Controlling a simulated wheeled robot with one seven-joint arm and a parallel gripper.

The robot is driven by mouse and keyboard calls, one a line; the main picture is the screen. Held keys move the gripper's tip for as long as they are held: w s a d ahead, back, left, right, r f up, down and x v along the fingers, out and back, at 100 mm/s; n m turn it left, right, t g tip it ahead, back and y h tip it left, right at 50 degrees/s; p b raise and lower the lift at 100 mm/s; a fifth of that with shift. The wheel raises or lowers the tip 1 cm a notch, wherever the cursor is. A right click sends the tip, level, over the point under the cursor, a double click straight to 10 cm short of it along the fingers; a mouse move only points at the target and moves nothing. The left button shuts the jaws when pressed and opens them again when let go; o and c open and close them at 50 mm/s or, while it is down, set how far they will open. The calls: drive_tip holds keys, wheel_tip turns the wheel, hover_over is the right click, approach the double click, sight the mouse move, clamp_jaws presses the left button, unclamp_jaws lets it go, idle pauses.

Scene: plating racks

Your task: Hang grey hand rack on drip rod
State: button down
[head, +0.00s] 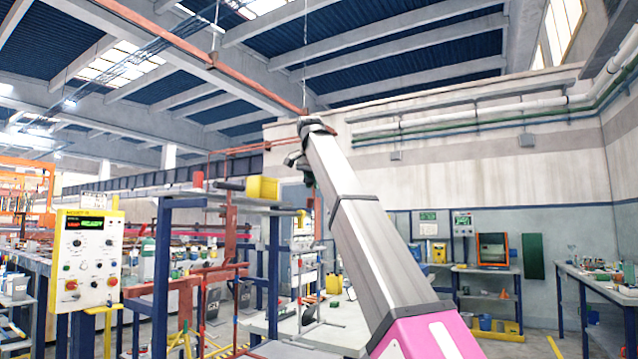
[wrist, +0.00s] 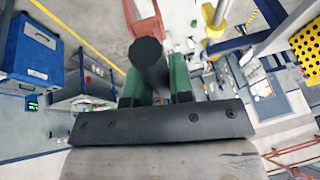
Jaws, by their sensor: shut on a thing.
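My gripper (head: 302,168) is high in the middle of the head view, at the end of my raised arm. In the wrist view my gripper (wrist: 153,88) has its two green fingers closed on a dark round bar (wrist: 147,58), seen nearly end-on. This bar looks like a rack handle; the rest of what I hold is mostly hidden. A grey frame with small crosspieces (head: 306,262) shows below my gripper in the head view; I cannot tell whether it joins the bar. I cannot single out the drip rod with certainty.
A blue post stand (head: 163,270) carries a yellow block (head: 262,188) left of my gripper. A yellow control box (head: 88,257) stands at the left. A workbench (head: 600,285) is at the right. In the wrist view a blue cabinet (wrist: 35,55) is at the left.

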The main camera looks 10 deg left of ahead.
drive_tip(key=shift+w+a, duration=0.7)
drive_tip(key=shift+a, duration=1)
drive_tip(key=shift+w+a, duration=0.75)
drive_tip(key=shift+a, duration=0.95)
drive_tip(key=shift+w+a, duration=0.7)
drive_tip(key=shift+a, duration=1)
drive_tip(key=shift+f, duration=1.7)
drive_tip(key=c, duration=0.9)
unclamp_jaws()
drive_tip(key=v, duration=1)
drive_tip(key=shift+s+r, duration=0.2)
drive_tip(key=shift+r, duration=0.15)
